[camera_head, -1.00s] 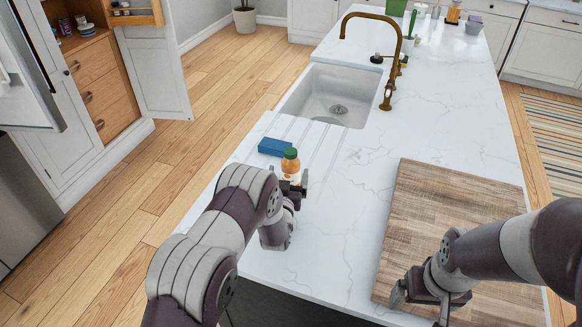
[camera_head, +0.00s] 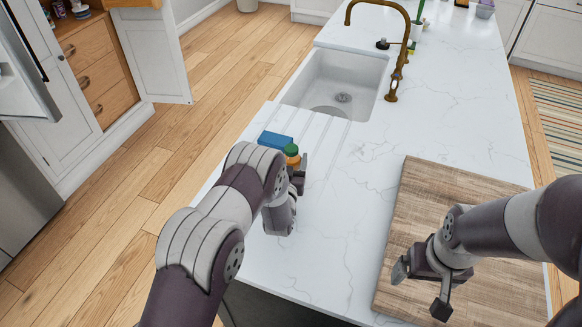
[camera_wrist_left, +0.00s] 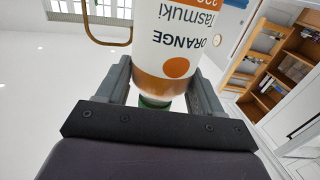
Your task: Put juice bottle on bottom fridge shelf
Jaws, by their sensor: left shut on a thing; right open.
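The juice bottle (camera_head: 291,150) has a green cap and orange juice. It is mostly hidden behind my left arm in the head view. In the left wrist view the bottle (camera_wrist_left: 178,50), with a white label reading ORANGE, sits between both fingers. My left gripper (camera_head: 299,172) is shut on it over the counter's left part, and I cannot tell if the bottle touches the counter. The fridge (camera_head: 25,90) stands at the left edge with its door partly in view; its bottom shelf is not visible. My right gripper (camera_head: 421,287) is open and empty over the cutting board.
A blue sponge (camera_head: 275,140) lies just behind the bottle. The sink (camera_head: 335,83) and brass faucet (camera_head: 398,60) are farther back. The wooden cutting board (camera_head: 415,210) lies at right. An open cabinet door (camera_head: 150,55) stands near the drawers. The wooden floor (camera_head: 130,190) left of the counter is clear.

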